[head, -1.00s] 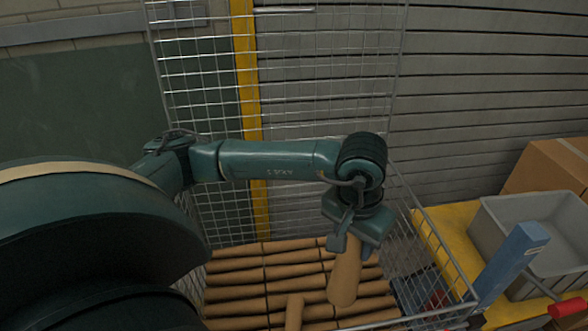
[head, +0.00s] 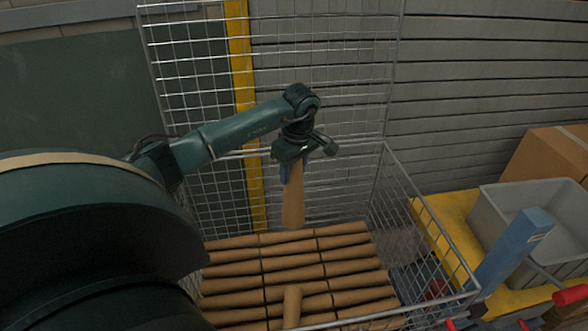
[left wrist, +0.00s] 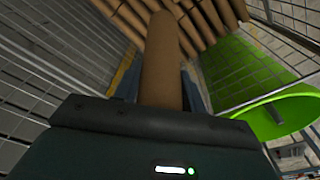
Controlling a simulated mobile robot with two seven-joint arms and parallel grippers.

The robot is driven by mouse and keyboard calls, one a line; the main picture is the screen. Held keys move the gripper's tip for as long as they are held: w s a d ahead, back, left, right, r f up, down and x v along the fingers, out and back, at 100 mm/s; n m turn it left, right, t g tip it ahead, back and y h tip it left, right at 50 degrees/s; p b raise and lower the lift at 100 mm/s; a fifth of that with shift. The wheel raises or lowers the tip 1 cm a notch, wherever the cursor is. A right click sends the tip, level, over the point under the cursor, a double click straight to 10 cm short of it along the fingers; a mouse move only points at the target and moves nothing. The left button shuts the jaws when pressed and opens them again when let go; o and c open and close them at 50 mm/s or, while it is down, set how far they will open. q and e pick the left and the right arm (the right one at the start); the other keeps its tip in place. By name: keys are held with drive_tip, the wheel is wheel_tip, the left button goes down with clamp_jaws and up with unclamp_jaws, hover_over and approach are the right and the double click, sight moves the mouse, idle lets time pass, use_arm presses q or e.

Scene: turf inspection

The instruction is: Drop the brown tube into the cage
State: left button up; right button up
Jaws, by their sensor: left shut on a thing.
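My left gripper (head: 304,158) is shut on a brown tube (head: 293,203), which hangs nearly upright below it. The tube also shows between the fingers in the left wrist view (left wrist: 161,65). The wire cage (head: 385,160) has tall mesh at the back and lower sides. The held tube is above the cage's inside, apart from the rows of brown tubes (head: 285,262) lying in it. One more tube (head: 292,306) stands up or tilts at the front of those rows.
A grey bin (head: 530,205) stands on a yellow surface (head: 445,212) right of the cage, with a cardboard box (head: 550,160) behind. A blue post (head: 515,250) rises near the cage's right front corner. A bright green round shape (left wrist: 280,110) shows in the left wrist view.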

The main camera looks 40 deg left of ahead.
sight(293, 187)
use_arm(q)
drive_tip(key=shift+f, duration=0.5)
wheel_tip(293, 187, down, 4)
drive_tip(key=b, duration=0.3)
drive_tip(key=shift+f+b, duration=0.35)
use_arm(e)
drive_tip(key=shift+w+a+f+n+t+y, duration=0.1)
drive_tip(key=shift+w+a+n+t+y, duration=0.25)
drive_tip(key=shift+w+a, duration=0.35)
drive_tip(key=shift+s, duration=0.1)
